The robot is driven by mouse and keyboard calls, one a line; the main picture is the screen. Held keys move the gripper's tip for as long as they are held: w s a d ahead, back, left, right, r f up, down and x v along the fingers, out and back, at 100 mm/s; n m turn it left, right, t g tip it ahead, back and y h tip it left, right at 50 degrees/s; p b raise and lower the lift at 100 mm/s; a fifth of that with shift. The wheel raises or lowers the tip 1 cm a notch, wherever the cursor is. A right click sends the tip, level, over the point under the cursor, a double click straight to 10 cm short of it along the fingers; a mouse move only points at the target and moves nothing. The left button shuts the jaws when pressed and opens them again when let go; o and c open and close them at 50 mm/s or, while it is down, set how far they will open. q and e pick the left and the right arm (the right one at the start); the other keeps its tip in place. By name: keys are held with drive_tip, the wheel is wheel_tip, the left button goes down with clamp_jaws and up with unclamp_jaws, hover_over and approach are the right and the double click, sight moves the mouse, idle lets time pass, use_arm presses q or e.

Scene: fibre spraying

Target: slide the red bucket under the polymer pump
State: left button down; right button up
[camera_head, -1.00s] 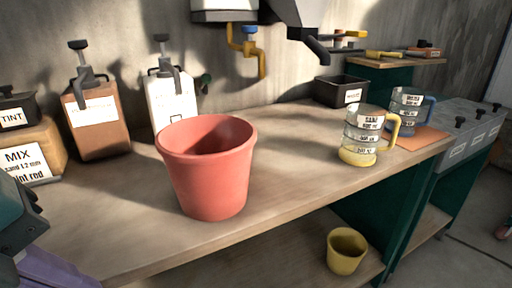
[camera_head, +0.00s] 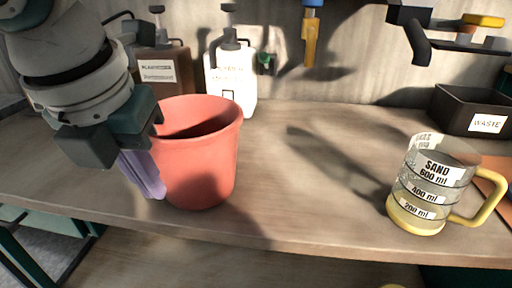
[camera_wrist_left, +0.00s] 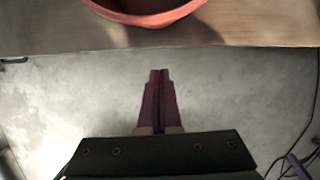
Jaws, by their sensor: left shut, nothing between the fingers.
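The red bucket (camera_head: 195,165) stands upright and empty-looking on the wooden bench, near the front edge. Behind it are two pump bottles: a brown one (camera_head: 168,72) labelled like a plasticizer, and a white one (camera_head: 232,80) whose label is too blurred to read surely. The white bottle's spout is behind the bucket's right rim. My left gripper (camera_head: 150,190) is shut and empty at the bucket's left front side; contact cannot be told. In the left wrist view its purple fingers (camera_wrist_left: 160,78) point toward the bench edge, with the bucket rim (camera_wrist_left: 150,14) beyond. My right gripper is not in view.
A clear sand jug (camera_head: 432,190) with a yellow handle stands at the right. A black waste bin (camera_head: 470,108) is behind it. The bench (camera_head: 310,190) between bucket and jug is clear. A yellow nozzle (camera_head: 310,40) hangs from above at the back wall.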

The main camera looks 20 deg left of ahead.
use_arm(q)
drive_tip(key=w+f, duration=0.1)
drive_tip(key=f, duration=0.1)
drive_tip(key=w+f+b, duration=0.1)
drive_tip(key=w+f, duration=0.1)
drive_tip(key=w+a+f, duration=0.1)
drive_tip(key=f, duration=0.2)
drive_tip(key=shift+w+a+b, duration=0.1)
drive_tip(key=shift+w+b, duration=0.2)
drive_tip(key=shift+w, duration=0.05)
drive_tip(key=shift+w+a, duration=0.2)
drive_tip(key=shift+w, duration=0.4)
drive_tip(key=shift+r, duration=0.1)
